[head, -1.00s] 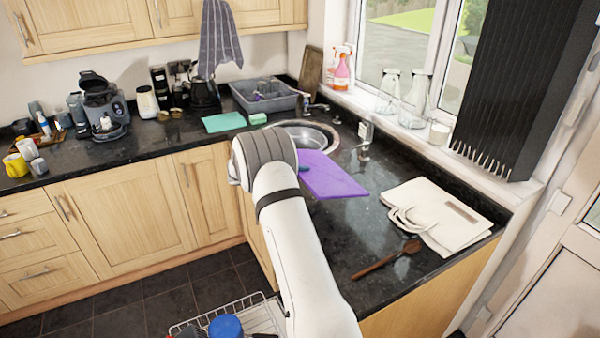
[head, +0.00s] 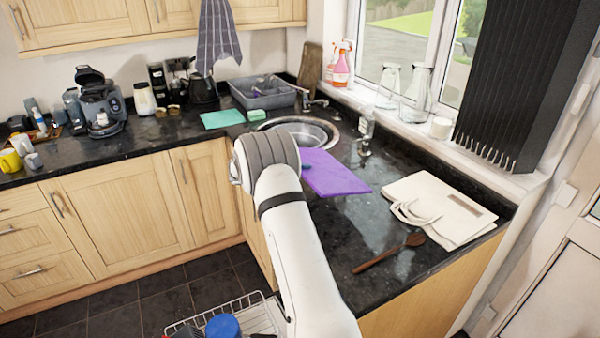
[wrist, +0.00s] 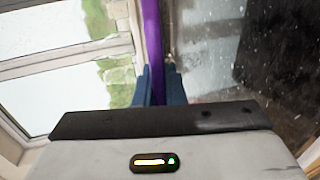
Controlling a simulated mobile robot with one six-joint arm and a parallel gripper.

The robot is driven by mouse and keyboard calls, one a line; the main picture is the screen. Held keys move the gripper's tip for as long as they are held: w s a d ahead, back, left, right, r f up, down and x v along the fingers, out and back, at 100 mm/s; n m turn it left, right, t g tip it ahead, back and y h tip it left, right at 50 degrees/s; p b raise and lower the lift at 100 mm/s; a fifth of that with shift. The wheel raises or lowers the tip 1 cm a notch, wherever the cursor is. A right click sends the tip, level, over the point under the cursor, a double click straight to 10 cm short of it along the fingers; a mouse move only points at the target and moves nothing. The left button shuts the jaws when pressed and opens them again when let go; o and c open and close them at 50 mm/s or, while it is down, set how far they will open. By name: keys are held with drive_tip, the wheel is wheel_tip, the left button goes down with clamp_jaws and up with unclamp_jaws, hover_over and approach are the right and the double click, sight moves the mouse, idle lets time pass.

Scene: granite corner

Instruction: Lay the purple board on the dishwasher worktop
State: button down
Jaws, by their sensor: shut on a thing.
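The purple board (head: 332,174) shows in the head view to the right of my arm, over the black worktop (head: 345,233) near the sink. In the wrist view the board (wrist: 153,45) is seen edge-on as a narrow strip between the two blue fingers of my gripper (wrist: 156,86). My gripper is shut on the board. In the head view most of my gripper is hidden behind my white arm. I cannot tell from the head view how far the board is above the worktop.
A cream cloth bag (head: 440,208) and a wooden spoon (head: 390,253) lie on the right worktop. The sink (head: 303,131) and tap (head: 365,135) are behind the board. An open dishwasher rack (head: 255,315) is below. Bare worktop shows between board and spoon.

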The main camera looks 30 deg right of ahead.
drive_tip(key=shift+h, duration=0.4)
drive_tip(key=shift+d+f+b, duration=0.45)
drive_tip(key=shift+f+b, duration=0.7)
drive_tip(key=shift+b, duration=0.2)
drive_tip(key=shift+d+f+b, duration=0.4)
drive_tip(key=shift+f+b, duration=0.8)
drive_tip(key=shift+b, duration=0.15)
drive_tip(key=shift+d+f+b, duration=0.45)
drive_tip(key=shift+f+b, duration=0.7)
drive_tip(key=shift+b, duration=0.2)
wheel_tip(320, 180, down, 3)
drive_tip(key=b, duration=0.3)
drive_tip(key=shift+r+b, duration=0.1)
drive_tip(key=shift+b, duration=0.25)
drive_tip(key=c, duration=1.4)
unclamp_jaws()
drive_tip(key=shift+c, duration=0.2)
drive_tip(key=shift+o, duration=0.4)
drive_tip(key=shift+o, duration=1.4)
